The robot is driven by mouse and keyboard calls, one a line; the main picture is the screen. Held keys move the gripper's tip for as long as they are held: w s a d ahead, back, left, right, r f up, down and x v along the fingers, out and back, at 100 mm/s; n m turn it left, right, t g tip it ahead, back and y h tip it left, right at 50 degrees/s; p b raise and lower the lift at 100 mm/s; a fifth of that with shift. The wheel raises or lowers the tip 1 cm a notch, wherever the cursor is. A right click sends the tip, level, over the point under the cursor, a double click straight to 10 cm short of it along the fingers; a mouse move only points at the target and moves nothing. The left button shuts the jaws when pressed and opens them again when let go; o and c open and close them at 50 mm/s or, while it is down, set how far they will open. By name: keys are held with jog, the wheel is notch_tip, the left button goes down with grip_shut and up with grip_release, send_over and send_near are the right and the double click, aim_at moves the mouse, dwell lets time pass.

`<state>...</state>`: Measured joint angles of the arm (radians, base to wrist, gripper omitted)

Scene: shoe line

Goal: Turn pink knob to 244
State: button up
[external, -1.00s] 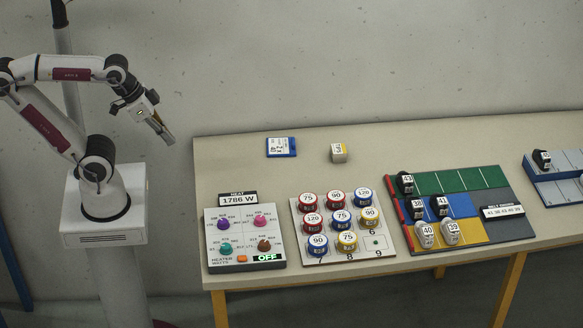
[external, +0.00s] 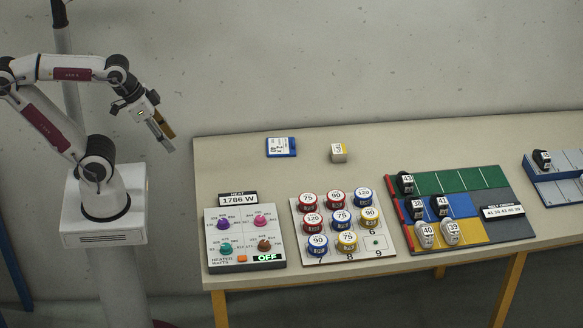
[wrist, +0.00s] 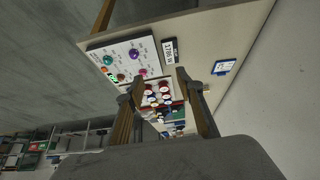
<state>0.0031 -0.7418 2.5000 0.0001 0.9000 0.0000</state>
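The pink knob (external: 260,222) is at the upper right of the white heater panel (external: 211,262) on the table's left end. It also shows small in the wrist view (wrist: 143,72); its pointer setting is too small to read. The panel carries purple (external: 224,224), teal (external: 225,249) and brown (external: 264,245) knobs too. The display (external: 238,199) above reads 1786 W, and a sign (external: 267,257) reads OFF. My gripper (external: 166,142) is in the air left of the table, well away from the panel. In the wrist view its fingers (wrist: 155,85) are apart with nothing between them.
Right of the panel, a white board (external: 384,258) holds several red, blue and yellow numbered cans. Further right is a coloured board (external: 480,180) with shoes. A blue-edged card (external: 281,147) and a small box (external: 339,152) lie at the back. The table's back left is clear.

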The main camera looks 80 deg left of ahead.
jog(key=shift+f+g, duration=0.7)
jog(key=shift+f, duration=0.55)
jog(key=m+h, duration=0.2)
jog(key=m, duration=0.4)
send_near(260, 218)
jog(key=shift+w+a, duration=0.1)
jog(key=shift+a, duration=0.1)
jog(key=shift+f, duration=0.15)
jog(key=shift+x, duration=3.65)
jog(key=shift+d, duration=0.15)
